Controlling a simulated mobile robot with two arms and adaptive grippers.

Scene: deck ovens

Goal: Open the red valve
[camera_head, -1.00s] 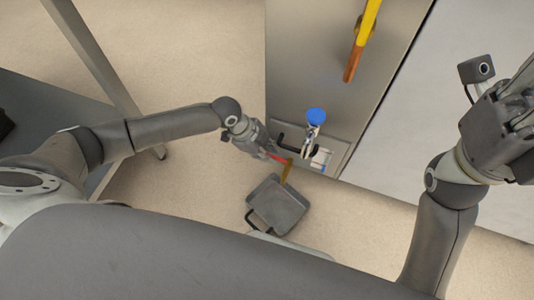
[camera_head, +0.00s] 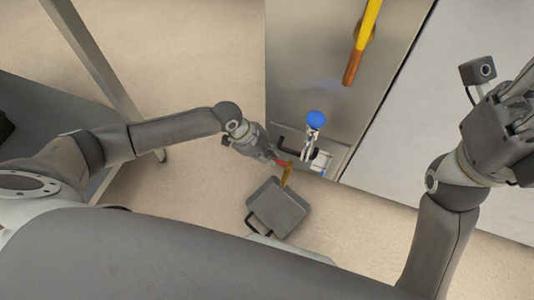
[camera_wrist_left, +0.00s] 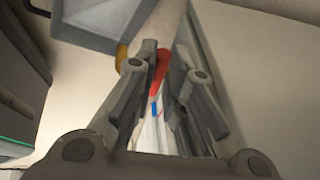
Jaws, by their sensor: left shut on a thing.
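The red valve (camera_head: 281,162) is a small red lever low at the front of the steel oven unit, beside a brass-coloured pipe (camera_head: 287,175). My left gripper (camera_head: 274,156) is at the lever, closed on it. In the left wrist view the red lever (camera_wrist_left: 160,68) lies between the two fingers of the left gripper (camera_wrist_left: 166,52), and the fingers hide part of it. My right gripper (camera_head: 520,108) is raised at the right edge, away from the valve. Its fingers are partly cut off, so its opening is unclear.
A grey square container (camera_head: 278,207) with a handle stands on the floor under the pipe. A blue knob (camera_head: 316,120) and a black handle (camera_head: 291,146) are close to the valve. A yellow handle (camera_head: 362,38) is higher up. A table leg (camera_head: 105,75) stands at left.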

